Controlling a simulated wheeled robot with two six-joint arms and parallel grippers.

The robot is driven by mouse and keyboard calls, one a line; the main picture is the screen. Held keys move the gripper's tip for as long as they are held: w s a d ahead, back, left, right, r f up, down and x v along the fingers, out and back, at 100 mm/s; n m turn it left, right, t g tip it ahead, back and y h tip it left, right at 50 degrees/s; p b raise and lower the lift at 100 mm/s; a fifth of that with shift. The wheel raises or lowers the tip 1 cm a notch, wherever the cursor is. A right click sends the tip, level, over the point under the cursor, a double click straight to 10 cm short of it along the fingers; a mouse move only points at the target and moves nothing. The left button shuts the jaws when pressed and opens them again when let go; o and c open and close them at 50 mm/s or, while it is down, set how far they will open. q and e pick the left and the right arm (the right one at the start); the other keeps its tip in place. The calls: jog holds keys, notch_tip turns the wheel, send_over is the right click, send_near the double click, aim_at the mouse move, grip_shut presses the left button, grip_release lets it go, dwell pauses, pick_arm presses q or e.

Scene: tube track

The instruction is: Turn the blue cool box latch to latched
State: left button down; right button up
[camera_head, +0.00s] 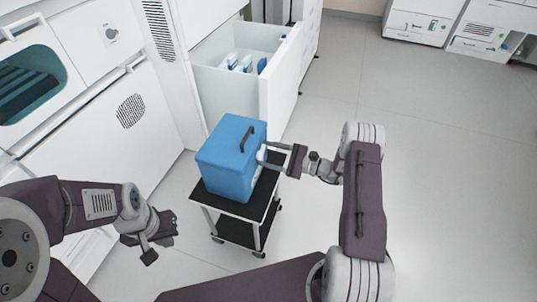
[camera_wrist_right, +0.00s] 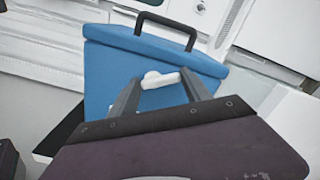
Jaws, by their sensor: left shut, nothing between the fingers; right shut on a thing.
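The blue cool box (camera_head: 226,167) stands upright with its lid down on a small black-topped cart. In the right wrist view the box (camera_wrist_right: 108,75) fills the middle, and its white latch (camera_wrist_right: 161,80) sits on the front just below the lid. My right gripper (camera_head: 266,155) is at the box's right side in the head view, shut on the latch. Its two fingers (camera_wrist_right: 160,88) show on either side of the latch. My left gripper (camera_head: 161,240) is shut and empty, low at the left and apart from the box.
The cart (camera_head: 266,208) has black shelves and wheels. Behind it, an open white drawer (camera_head: 282,86) holds blue-and-white items. White cabinets line the left side. The floor (camera_head: 440,150) at the right is clear.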

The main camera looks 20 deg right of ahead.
jog(key=n, duration=0.3)
jog(key=n+b, duration=0.1)
jog(key=n, duration=0.1)
jog(key=shift+s+a+n, duration=0.15)
jog(key=shift+s+n, duration=0.1)
jog(key=shift+n, duration=0.05)
jog(key=n, duration=0.2)
jog(key=n+b, duration=0.1)
jog(key=n, duration=0.1)
jog(key=n+b, duration=0.1)
jog(key=n, duration=0.1)
jog(key=shift+s+a+r, duration=0.1)
jog(key=shift+s+a, duration=0.1)
jog(key=shift+s, duration=0.1)
jog(key=shift+n, duration=0.3)
jog(key=o, duration=1.4)
jog(key=shift+c, duration=0.2)
jog(key=p+v, duration=0.1)
jog(key=v, duration=0.8)
